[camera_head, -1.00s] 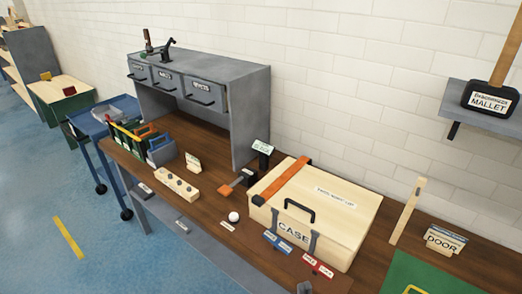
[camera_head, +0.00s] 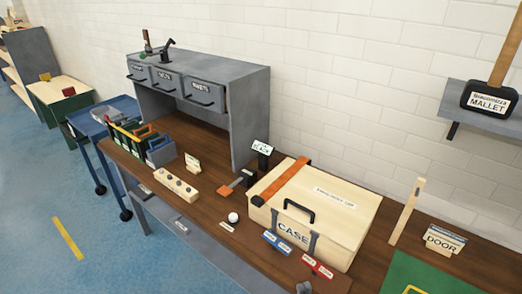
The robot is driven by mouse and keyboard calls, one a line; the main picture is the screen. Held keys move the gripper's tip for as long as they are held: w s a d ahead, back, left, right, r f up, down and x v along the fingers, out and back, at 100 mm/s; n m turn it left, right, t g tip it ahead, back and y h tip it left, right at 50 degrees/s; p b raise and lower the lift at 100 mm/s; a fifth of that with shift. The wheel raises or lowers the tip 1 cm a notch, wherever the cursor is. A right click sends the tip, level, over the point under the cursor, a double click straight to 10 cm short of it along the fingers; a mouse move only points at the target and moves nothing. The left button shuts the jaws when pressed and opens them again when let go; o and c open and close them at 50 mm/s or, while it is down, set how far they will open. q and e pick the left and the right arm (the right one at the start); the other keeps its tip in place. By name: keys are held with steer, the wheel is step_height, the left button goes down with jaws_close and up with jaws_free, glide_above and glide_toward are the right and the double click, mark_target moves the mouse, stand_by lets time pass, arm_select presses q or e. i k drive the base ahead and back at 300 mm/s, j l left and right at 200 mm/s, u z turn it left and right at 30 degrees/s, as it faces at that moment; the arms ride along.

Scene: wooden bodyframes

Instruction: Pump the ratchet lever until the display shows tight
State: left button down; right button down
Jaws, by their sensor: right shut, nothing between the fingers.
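The ratchet lever, with an orange end (camera_head: 225,191) on a dark arm, sticks out to the left from a grey ratchet body (camera_head: 247,177) on the wooden bench. It is beside the left end of a pale wooden case (camera_head: 345,205). An orange strap (camera_head: 283,183) runs over the case. The small display (camera_head: 262,148) stands behind the ratchet; its text is too small to read surely, but looks like "SLACK". Only a small grey tip of my right gripper (camera_head: 304,287) shows at the bottom edge, shut and empty, well apart from the lever. My left gripper is out of view.
A white ball (camera_head: 233,217) and a wooden block with several knobs (camera_head: 176,184) lie near the lever. Blue tags (camera_head: 278,244) and red tags (camera_head: 318,267) are in front of the case. A grey drawer cabinet (camera_head: 205,85) stands behind. A mallet (camera_head: 488,98) is on a wall shelf.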

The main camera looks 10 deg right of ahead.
mark_target(224, 190)
steer(key=i+j+z, duration=0.15)
steer(key=i+j, duration=0.2)
steer(key=i+j+z, duration=0.15)
steer(key=i+j, duration=0.15)
steer(key=j, duration=0.15)
steer(key=i+j+z, duration=0.15)
steer(key=i+j, duration=0.15)
steer(key=j, duration=0.15)
steer(key=i+j+z, duration=0.15)
steer(key=i+j, duration=0.15)
steer(key=j, duration=0.15)
